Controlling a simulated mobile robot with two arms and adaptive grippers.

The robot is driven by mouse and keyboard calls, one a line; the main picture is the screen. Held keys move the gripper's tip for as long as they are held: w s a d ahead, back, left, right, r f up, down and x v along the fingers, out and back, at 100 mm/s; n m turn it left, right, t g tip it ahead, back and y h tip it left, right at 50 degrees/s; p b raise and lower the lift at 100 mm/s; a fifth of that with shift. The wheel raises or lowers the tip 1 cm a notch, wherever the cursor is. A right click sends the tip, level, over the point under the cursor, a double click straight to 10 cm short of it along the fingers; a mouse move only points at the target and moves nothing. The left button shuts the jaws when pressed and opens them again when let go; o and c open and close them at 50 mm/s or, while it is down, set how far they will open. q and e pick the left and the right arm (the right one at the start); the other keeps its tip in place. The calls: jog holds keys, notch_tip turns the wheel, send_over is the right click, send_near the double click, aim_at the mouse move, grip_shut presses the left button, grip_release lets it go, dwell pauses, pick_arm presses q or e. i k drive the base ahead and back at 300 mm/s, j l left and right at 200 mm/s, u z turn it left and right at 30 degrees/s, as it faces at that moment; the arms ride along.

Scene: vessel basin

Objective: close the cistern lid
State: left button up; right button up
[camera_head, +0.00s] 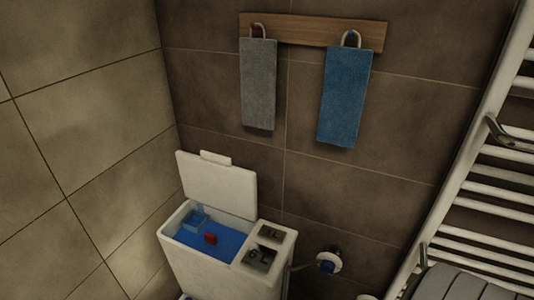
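The cistern (212,275) is a white box low in the middle of the head view, close to the tiled corner. Its white lid (216,188) stands open, raised at the back edge of the opening, with a small white tab on its top edge. Inside the cistern, blue water (217,245), a small red part (211,238) and a light blue part (195,220) show. Neither of my grippers shows in this view.
A grey towel (258,85) and a blue towel (344,98) hang from a wooden rail (313,32) above. A white towel radiator (463,165) stands at the right. A round valve with a blue part (328,263) sits right of the cistern. A dark ribbed object (455,283) is at the bottom right.

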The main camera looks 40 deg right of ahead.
aim_at(210, 179)
jog(key=z, duration=0.8)
